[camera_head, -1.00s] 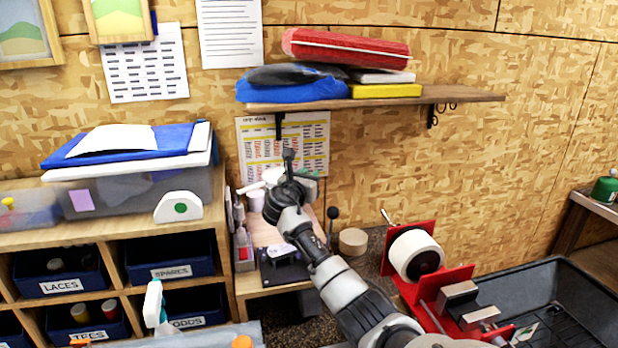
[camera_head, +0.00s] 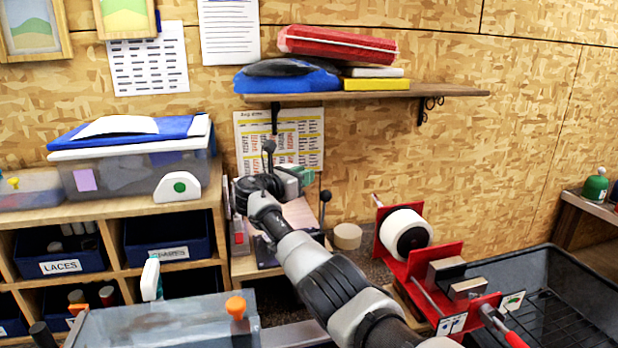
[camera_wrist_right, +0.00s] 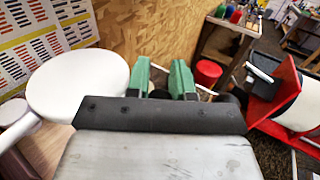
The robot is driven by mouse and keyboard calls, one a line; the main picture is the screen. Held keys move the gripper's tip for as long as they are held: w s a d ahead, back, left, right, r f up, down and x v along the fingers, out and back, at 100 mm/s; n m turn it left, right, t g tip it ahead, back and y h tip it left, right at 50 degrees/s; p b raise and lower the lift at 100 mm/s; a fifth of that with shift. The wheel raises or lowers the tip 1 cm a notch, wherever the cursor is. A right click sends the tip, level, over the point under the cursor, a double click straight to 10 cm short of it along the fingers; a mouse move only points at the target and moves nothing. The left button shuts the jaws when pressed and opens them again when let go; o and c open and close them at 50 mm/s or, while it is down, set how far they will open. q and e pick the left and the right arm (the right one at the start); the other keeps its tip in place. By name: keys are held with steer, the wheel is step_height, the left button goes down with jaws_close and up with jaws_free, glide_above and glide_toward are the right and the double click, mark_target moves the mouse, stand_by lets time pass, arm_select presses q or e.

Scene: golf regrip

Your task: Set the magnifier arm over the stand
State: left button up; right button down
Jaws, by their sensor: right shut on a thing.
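The magnifier's white round head (camera_wrist_right: 78,85) fills the left of the right wrist view, with its white arm (camera_wrist_right: 18,132) running off to the lower left. In the head view my right gripper (camera_head: 303,174) is beside the wall above the small wooden bench and hides most of the magnifier. In the wrist view its green fingers (camera_wrist_right: 163,80) are next to the round head, with a thin white piece between them. It is shut on the magnifier arm, though the contact is partly hidden. I cannot tell which thing is the stand; a dark object on the bench is partly behind my arm.
A red fixture (camera_head: 425,262) with a white roll (camera_head: 393,230) stands right of my arm, by a black bin (camera_head: 575,285). A wooden shelf (camera_head: 455,91) hangs above. Cubbies (camera_head: 112,212) stand left. A grey box (camera_head: 165,325) is at the bottom.

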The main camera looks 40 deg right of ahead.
steer(key=shift+s+a+m+g, duration=0.95)
steer(key=shift+a+g, duration=0.15)
steer(key=shift+g, duration=0.3)
steer(key=c, duration=1)
jaws_free()
steer(key=shift+c, duration=0.2)
